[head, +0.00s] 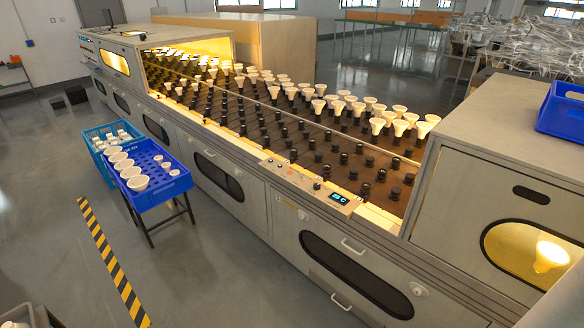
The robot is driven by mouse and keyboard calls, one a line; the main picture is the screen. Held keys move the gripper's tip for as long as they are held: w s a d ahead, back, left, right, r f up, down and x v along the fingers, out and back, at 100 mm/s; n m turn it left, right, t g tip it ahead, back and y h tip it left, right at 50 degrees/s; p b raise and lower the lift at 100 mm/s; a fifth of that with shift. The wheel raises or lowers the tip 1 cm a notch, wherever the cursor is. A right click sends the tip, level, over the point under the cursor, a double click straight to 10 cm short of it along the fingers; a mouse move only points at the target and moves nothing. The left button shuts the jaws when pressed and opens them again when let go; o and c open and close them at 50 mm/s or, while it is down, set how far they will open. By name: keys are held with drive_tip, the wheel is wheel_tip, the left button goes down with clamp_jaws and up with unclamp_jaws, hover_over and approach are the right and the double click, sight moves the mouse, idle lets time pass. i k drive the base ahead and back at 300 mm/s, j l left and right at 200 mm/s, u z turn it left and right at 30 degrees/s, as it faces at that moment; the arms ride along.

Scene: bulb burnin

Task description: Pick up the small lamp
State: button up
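A blue crate (168,190) stands on a dark-legged stand at the left, in front of the long machine. Several white lamps lie in it in two groups. The larger ones, such as a wide lamp (138,183), line its left side. Smaller ones lie on the right side, among them a small lamp (174,172) near the right edge and another small lamp (158,158) farther back. I cannot tell which one the task means. My gripper is not in view.
A teal crate (98,150) with white boxes adjoins the blue crate. The long grey machine (250,165) carries rows of dark sockets, many holding white lamps. A control panel (310,183) sits on its front edge. Yellow-black tape (115,268) marks the floor; open floor lies around it.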

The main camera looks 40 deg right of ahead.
sight(159, 159)
drive_tip(key=i+z, duration=0.2)
drive_tip(key=i, duration=0.2)
drive_tip(key=i+j+z, duration=0.25)
drive_tip(key=i, duration=0.2)
drive_tip(key=i+z, duration=0.2)
drive_tip(key=i, duration=0.2)
drive_tip(key=z, duration=0.8)
